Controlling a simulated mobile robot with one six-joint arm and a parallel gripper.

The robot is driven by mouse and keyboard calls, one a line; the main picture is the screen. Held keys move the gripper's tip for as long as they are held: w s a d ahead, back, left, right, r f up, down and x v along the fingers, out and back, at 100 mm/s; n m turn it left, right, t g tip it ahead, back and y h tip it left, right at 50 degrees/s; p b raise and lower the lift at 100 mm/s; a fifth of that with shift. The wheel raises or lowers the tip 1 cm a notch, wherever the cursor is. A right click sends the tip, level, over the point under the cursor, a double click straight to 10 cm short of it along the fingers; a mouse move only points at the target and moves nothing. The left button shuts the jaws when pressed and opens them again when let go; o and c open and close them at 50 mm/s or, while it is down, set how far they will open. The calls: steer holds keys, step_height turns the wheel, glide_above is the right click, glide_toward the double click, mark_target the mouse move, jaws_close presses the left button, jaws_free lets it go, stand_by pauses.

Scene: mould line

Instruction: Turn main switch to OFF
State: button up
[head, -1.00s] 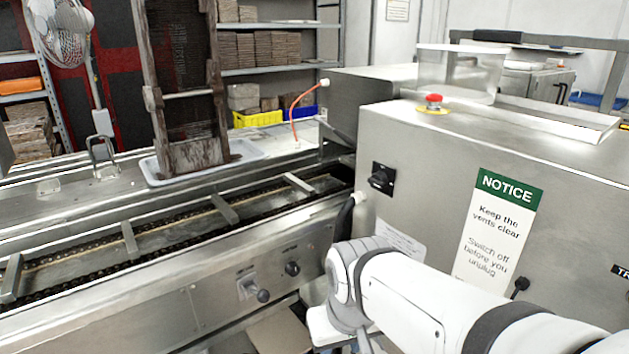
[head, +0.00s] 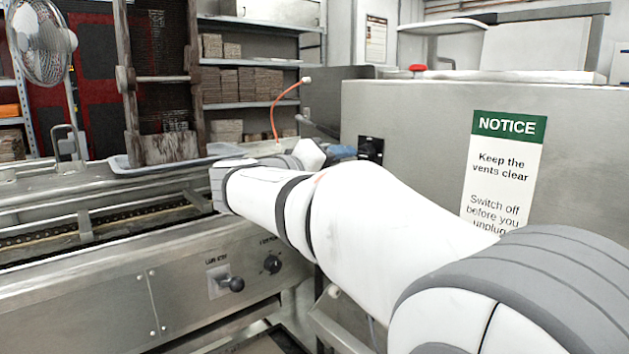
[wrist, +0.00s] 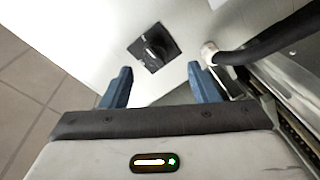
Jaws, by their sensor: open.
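The main switch is a black rotary knob on a square black plate (head: 371,149), set in the side of the steel cabinet. In the head view my arm covers its lower part. In the wrist view the switch (wrist: 154,48) shows whole, beyond the fingertips and roughly centred between them. My gripper (wrist: 160,76) is open and empty, its two blue fingers pointing towards the panel, apart from the knob. I cannot read the switch's position markings.
A black hose (wrist: 265,40) with a pale fitting runs close to the right finger. The conveyor (head: 60,235) lies left of the cabinet (head: 415,120), with a lever (head: 232,284) and small knob on its front. A red button (head: 417,69) shows above the cabinet's top edge.

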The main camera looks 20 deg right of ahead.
mark_target(360, 154)
steer(key=shift+h, duration=0.3)
steer(key=x, duration=0.5)
steer(key=r+x, duration=0.1)
steer(key=x, duration=0.1)
steer(key=shift+w+d, duration=0.2)
steer(key=shift+w, duration=0.3)
steer(key=shift+c, duration=0.3)
